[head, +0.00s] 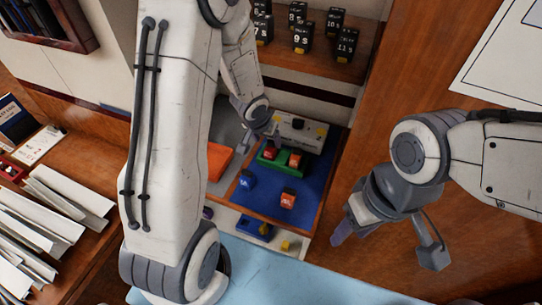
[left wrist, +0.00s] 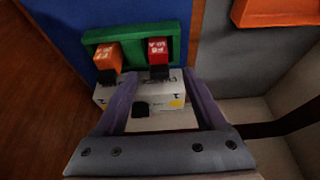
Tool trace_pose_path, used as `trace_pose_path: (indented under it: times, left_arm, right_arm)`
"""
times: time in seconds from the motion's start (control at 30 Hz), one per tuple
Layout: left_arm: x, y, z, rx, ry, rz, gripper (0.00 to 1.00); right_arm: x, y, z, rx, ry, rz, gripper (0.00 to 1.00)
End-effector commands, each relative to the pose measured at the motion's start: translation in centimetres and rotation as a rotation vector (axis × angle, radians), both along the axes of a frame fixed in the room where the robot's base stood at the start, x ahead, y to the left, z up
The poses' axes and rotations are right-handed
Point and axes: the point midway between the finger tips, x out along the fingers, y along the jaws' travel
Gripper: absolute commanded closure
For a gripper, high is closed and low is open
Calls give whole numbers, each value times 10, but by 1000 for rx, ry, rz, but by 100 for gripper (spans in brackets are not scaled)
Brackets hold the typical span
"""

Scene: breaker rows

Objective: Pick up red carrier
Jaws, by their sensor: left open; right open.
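A red block with white print (head: 270,153) stands in a green holder (head: 280,167) on the blue mat, beside an orange block (head: 295,159). In the left wrist view the red block (left wrist: 158,52) is at the right of the green holder (left wrist: 175,38), with the orange block (left wrist: 107,54) to its left. My left gripper (left wrist: 158,78) is open; its two purple fingers point toward the red block, which appears just beyond and between the tips. Contact cannot be told. My right gripper (head: 386,246) is open and empty, well off to the right.
A pale box with yellow and black parts (head: 300,131) stands just behind the holder. A blue block (head: 247,180) and another orange block (head: 288,199) are on the mat. An orange tray (head: 219,160) lies left. Black numbered blocks (head: 302,38) fill the shelf above.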

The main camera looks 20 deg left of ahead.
Motion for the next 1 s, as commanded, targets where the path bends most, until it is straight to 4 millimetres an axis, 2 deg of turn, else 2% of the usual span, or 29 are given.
trace_pose_path:
  times: [0.3, 0.63, 0.77, 0.8, 0.83, 1.0]
  left_arm:
    - [25, -2, -39, 0, 1, 0, 28]
    - [28, -2, -42, 0, 0, 0, 28]
    - [28, -2, -42, 0, 0, 0, 77]
    - [28, -2, -42, 0, 0, 0, 93]
    - [28, -2, -42, 0, 0, 0, 100]
    - [28, -2, -42, 0, 0, 0, 100]
  right_arm:
    - [0, 0, -22, 0, 0, 1, 50]
    - [0, 0, -22, 0, 0, 1, 50]
    - [0, 0, -22, 0, 0, 1, 50]
    - [0, 0, -22, 0, 0, 1, 50]
    - [0, 0, -22, 0, 0, 1, 50]
    - [0, 0, -22, 0, 0, 1, 50]
